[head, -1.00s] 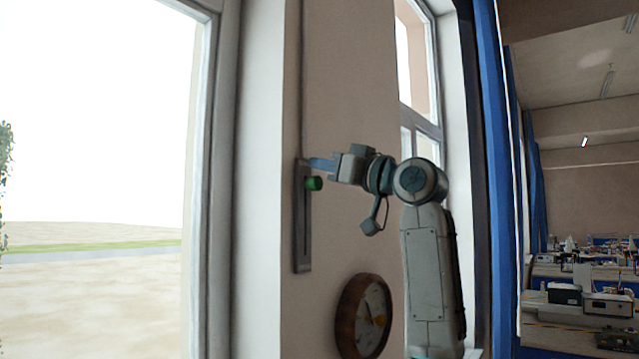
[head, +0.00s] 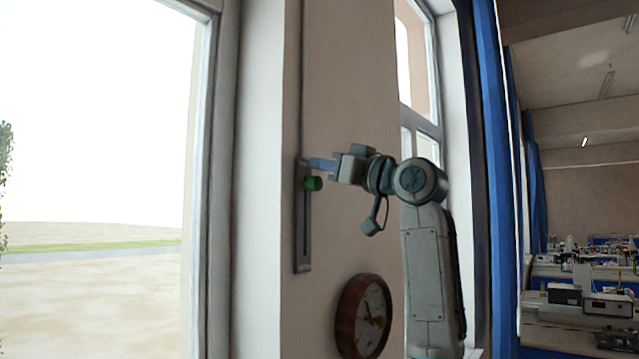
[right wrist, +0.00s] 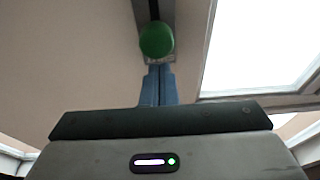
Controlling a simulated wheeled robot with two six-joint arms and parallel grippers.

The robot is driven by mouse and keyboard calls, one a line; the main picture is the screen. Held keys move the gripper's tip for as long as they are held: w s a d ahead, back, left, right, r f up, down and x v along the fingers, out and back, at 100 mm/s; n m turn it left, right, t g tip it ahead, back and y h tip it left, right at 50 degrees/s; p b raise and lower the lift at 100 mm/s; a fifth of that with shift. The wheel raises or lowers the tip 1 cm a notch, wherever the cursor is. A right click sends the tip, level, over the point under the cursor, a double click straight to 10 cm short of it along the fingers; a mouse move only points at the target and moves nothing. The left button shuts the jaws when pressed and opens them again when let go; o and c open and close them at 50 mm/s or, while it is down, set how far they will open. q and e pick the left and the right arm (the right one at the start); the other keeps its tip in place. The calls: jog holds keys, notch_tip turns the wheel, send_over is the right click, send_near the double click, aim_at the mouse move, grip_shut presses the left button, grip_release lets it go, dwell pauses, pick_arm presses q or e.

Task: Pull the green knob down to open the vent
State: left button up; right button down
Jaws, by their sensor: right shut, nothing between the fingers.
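The green knob (head: 314,184) sits near the top of a grey vertical slotted plate (head: 302,240) on the wall. My right gripper (head: 312,164) is shut and empty, its blue fingertips just above the knob in the head view. I cannot tell whether the fingers touch the knob. In the right wrist view the knob (right wrist: 157,40) shows just beyond the tips of the closed blue fingers (right wrist: 159,70). The vent itself is not seen in these views. My left gripper is out of view.
A round wooden clock (head: 362,316) hangs on the wall below and right of the plate. A large window (head: 215,200) is on the left, and another window (head: 420,110) stands behind my right arm. A blue curtain (head: 490,120) hangs right.

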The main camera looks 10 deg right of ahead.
jog(key=shift+f, duration=0.1)
jog(key=shift+f+b, duration=4.8)
jog(key=shift+f, duration=1.75)
jog(key=shift+r, duration=0.1)
jog(key=shift+w+r, duration=0.1)
jog(key=shift+r+p, duration=0.8)
jog(key=shift+r, duration=0.15)
jog(key=shift+f, duration=0.1)
jog(key=shift+s+d+b, duration=0.35)
jog(key=shift+s, duration=0.2)
jog(key=r+b+v, duration=0.2)
jog(key=v, duration=0.5)
jog(key=shift+s+d, duration=0.35)
jog(key=shift+s, duration=0.1)
